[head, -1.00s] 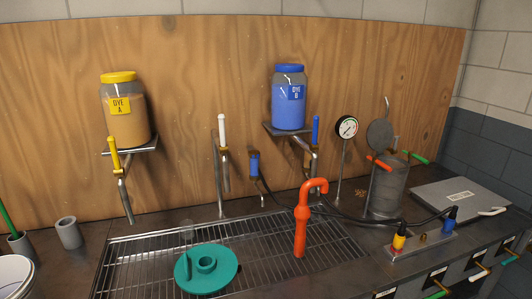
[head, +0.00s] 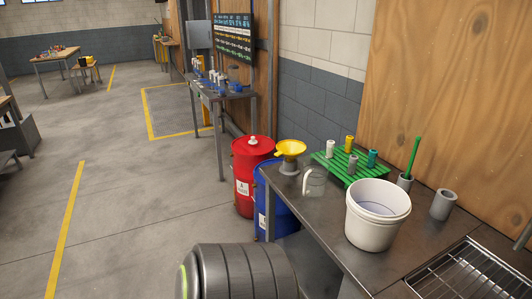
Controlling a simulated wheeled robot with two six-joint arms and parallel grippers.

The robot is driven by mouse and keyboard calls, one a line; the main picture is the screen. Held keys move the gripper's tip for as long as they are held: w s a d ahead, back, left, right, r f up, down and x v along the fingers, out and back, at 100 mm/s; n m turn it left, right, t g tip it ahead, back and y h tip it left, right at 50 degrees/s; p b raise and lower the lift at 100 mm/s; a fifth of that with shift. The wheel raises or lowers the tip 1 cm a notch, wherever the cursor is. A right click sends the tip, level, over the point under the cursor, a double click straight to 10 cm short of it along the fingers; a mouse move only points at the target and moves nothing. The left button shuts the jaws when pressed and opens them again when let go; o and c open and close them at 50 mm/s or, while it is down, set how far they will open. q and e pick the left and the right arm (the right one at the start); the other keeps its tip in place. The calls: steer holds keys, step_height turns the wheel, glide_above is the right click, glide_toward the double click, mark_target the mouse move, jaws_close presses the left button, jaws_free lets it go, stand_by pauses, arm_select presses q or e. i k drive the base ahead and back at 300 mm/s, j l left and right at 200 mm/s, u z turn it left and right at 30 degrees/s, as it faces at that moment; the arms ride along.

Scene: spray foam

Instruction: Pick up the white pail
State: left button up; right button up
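The white pail (head: 375,222) stands upright on the dark metal bench (head: 325,230) in the head view, right of centre. It is open at the top and looks empty apart from a faint line inside. A large dark ribbed cylinder (head: 240,272) at the bottom centre looks like part of my own arm. Neither of my grippers shows in the head view.
A metal grate (head: 465,275) lies right. Red (head: 250,165) and blue drums stand left.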

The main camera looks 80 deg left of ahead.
mark_target(377, 209)
steer(key=u, duration=1.8)
steer(key=i+u, duration=0.2)
steer(key=i+z, duration=0.3)
steer(key=i, duration=0.15)
steer(key=i+j+z, duration=0.25)
steer(key=i, duration=0.2)
steer(key=i+l, duration=0.05)
steer(key=l, duration=0.05)
